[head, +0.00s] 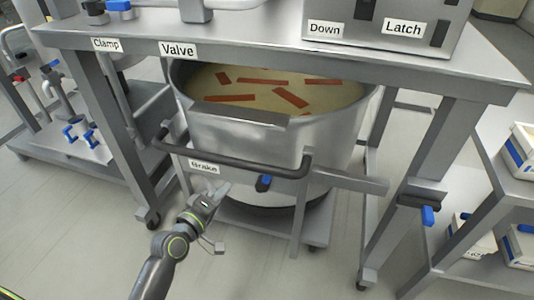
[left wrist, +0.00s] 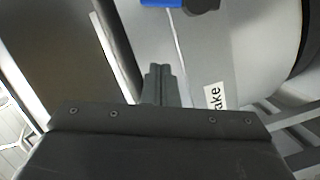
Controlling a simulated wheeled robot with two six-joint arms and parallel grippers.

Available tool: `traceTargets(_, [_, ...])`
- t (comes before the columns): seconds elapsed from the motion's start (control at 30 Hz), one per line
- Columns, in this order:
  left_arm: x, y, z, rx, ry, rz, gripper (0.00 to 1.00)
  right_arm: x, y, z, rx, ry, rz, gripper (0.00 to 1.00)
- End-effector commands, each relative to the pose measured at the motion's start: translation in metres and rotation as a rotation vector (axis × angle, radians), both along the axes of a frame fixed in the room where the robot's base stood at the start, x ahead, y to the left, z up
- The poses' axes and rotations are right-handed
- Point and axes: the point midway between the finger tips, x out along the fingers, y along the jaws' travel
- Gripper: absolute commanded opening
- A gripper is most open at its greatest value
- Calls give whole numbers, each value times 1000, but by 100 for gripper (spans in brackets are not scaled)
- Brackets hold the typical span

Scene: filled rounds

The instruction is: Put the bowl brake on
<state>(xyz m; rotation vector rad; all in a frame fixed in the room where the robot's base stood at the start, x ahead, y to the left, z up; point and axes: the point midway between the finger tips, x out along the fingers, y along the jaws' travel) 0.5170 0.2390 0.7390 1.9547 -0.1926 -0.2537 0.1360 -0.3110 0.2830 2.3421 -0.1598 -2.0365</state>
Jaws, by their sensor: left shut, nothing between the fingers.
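The big steel bowl (head: 255,135), holding a pale filling with several red-brown strips, stands on a wheeled frame under the table. A white Brake label (head: 204,167) sits on the frame below the dark push bar (head: 235,164); part of it shows in the left wrist view (left wrist: 214,97). A blue-tipped lever (head: 264,183) is on the frame to the right of the label. Its blue part (left wrist: 160,3) shows at the top of the left wrist view. My left gripper (head: 224,189) is shut and empty, below the label and left of the lever, apparently apart from it. My right gripper is not visible.
The steel table (head: 250,45) above carries Clamp, Valve, Down and Latch labels. Its legs stand on both sides of the bowl. Another blue-tipped handle (head: 428,216) is on the right leg. A shelf (head: 500,190) with white boxes stands at right. Floor in front is clear.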

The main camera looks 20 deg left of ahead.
Motion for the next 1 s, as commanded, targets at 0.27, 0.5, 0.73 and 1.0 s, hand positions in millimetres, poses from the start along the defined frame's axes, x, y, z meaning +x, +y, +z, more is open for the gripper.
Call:
traceTargets(0.27, [10, -4, 2, -26, 9, -5, 0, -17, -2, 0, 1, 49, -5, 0])
traceTargets(0.5, [55, -16, -2, -24, 8, -7, 0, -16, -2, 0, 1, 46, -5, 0])
traceTargets(0.73, [94, -30, -8, -25, 9, -6, 0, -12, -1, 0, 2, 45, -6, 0])
traceTargets(1.0, [90, -59, -20, -24, 10, -6, 0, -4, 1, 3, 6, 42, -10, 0])
